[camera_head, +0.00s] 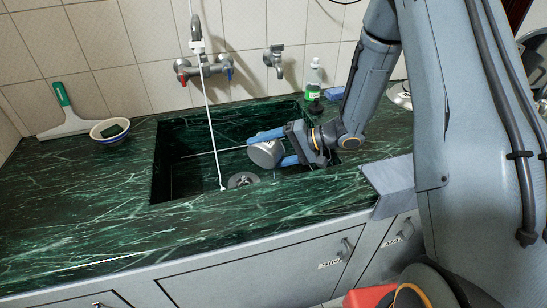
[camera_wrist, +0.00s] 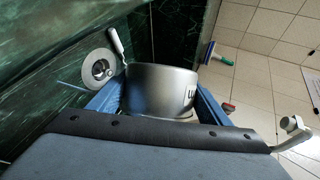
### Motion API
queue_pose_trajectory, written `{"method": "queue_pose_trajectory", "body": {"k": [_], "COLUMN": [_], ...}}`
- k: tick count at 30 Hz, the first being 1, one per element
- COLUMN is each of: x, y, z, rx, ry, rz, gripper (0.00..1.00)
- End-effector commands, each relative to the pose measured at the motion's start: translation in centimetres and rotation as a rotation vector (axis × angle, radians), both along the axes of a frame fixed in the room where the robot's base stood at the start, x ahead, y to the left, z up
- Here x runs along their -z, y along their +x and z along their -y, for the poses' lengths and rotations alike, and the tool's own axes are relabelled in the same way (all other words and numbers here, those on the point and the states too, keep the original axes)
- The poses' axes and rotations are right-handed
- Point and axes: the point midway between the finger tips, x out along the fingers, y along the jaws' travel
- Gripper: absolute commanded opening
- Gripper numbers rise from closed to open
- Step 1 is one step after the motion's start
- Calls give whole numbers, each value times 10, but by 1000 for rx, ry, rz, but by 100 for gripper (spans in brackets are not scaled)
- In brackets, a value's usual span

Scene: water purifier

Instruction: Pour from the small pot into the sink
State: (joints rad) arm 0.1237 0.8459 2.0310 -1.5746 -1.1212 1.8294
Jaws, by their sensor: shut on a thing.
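The small pot (camera_head: 266,153) is a grey metal pot with a long thin handle pointing left. My gripper (camera_head: 277,147) is shut on the pot, with one blue finger on each side of its body, and holds it over the sink (camera_head: 185,150). The pot looks tilted on its side in the head view. The wrist view shows the pot (camera_wrist: 160,90) between the blue fingers, its handle at the upper left. The sink is a dark green marble basin with a round drain (camera_head: 243,180). The inside of the pot is hidden.
A tap (camera_head: 200,68) with a thin white hose hangs over the sink. A bowl with a sponge (camera_head: 110,132) and a squeegee (camera_head: 66,115) stand at the left. A green bottle (camera_head: 313,82) stands behind the sink. The left counter is mostly clear.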

Motion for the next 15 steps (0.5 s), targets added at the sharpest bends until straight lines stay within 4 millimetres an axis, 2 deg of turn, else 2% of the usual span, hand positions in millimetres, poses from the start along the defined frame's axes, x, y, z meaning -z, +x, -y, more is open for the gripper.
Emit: {"method": "queue_pose_trajectory", "body": {"k": [15], "x": [-1], "y": [3], "z": [3], "rx": [-1], "ry": [32], "rz": [-46], "gripper": [41]}}
